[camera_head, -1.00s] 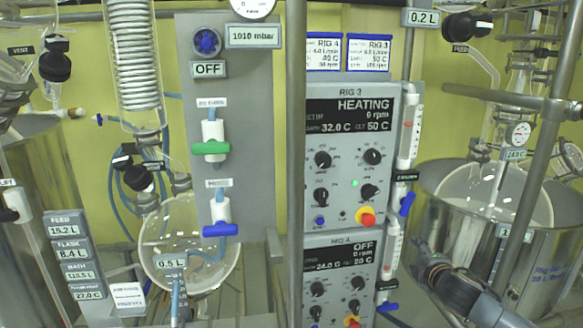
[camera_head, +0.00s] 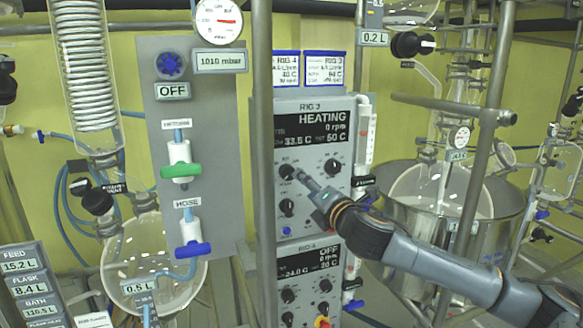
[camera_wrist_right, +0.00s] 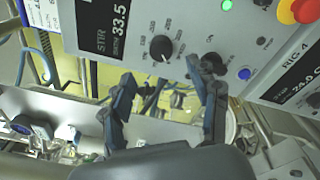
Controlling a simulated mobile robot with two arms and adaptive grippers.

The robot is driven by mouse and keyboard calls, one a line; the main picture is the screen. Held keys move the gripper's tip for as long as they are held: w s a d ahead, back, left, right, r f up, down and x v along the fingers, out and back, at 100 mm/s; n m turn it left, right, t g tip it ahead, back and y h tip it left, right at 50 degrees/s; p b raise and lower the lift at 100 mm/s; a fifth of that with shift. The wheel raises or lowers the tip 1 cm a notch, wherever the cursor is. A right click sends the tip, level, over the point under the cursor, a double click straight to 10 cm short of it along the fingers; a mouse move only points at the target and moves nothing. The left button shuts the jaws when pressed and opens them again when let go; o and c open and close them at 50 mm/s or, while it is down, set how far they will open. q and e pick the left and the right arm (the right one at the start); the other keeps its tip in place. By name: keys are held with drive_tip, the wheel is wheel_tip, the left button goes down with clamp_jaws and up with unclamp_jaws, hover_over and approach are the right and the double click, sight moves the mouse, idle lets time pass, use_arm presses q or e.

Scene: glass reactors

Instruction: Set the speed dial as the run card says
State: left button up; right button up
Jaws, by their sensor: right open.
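The Rig 3 control panel (camera_head: 353,118) reads HEATING, 0 rpm, 33.5 C and 50 C. Its upper-left dial (camera_head: 287,171) is a black knob, and a knob beside the STIR lettering shows in the right wrist view (camera_wrist_right: 161,48). My right gripper (camera_head: 302,177) reaches in from the right, its tip close to the upper-left dial. In the wrist view the right gripper (camera_wrist_right: 162,74) is open and empty, its fingers spread below the knob; contact is not visible. The Rig 3 run card (camera_head: 323,68) hangs above the panel; its small text is hard to read. My left gripper is out of view.
A second dial (camera_head: 333,167) sits right of the first, another (camera_head: 287,206) below. The Rig 4 panel (camera_head: 300,265) is underneath. A vertical metal post (camera_head: 263,130) stands just left of the panels. A steel vessel (camera_head: 500,200) stands behind my right arm.

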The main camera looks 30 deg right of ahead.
sight(290, 174)
drive_tip(key=w+p, duration=0.1)
drive_tip(key=w, duration=0.1)
drive_tip(key=w+p, duration=0.1)
drive_tip(key=w, duration=0.2)
drive_tip(key=w+d, duration=0.1)
drive_tip(key=w, duration=0.1)
drive_tip(key=shift+w+p, duration=0.3)
drive_tip(key=shift+p, duration=0.1)
drive_tip(key=shift+w+d+f, duration=0.1)
drive_tip(key=shift+w+d, duration=0.05)
drive_tip(key=shift+w, duration=0.5)
drive_tip(key=c, duration=1.2)
